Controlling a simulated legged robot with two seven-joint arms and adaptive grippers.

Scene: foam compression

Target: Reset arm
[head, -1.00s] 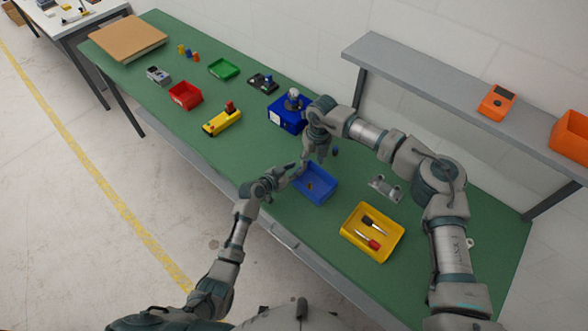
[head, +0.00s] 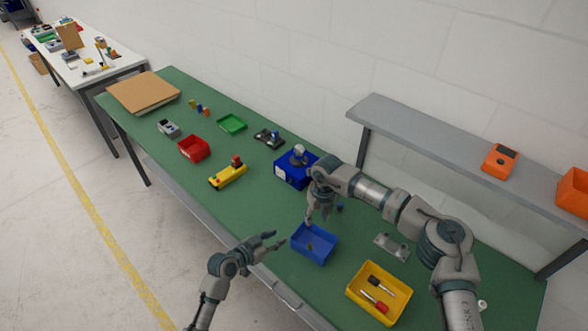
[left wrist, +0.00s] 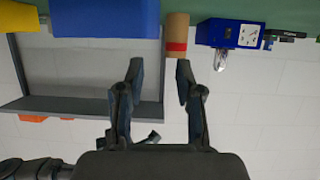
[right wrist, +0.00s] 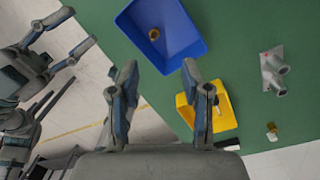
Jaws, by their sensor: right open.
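My left gripper (head: 277,240) is open and empty, at the table's front edge just left of the blue bin (head: 313,243). Its spread fingers (left wrist: 155,80) also show in the left wrist view. My right gripper (head: 318,218) is above the back of the blue bin. In the right wrist view its fingers (right wrist: 160,85) are apart with nothing between them. A small brass-coloured part (right wrist: 154,34) lies in the blue bin. My left gripper (right wrist: 75,40) also shows at the left of that view.
A yellow bin (head: 352,291) with screwdrivers and a grey metal bracket (head: 391,247) stand right of the blue bin. A blue device (head: 287,176) stands behind my right gripper. A grey shelf (head: 430,130) rises at the back right. The green table's (head: 262,205) front middle is clear.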

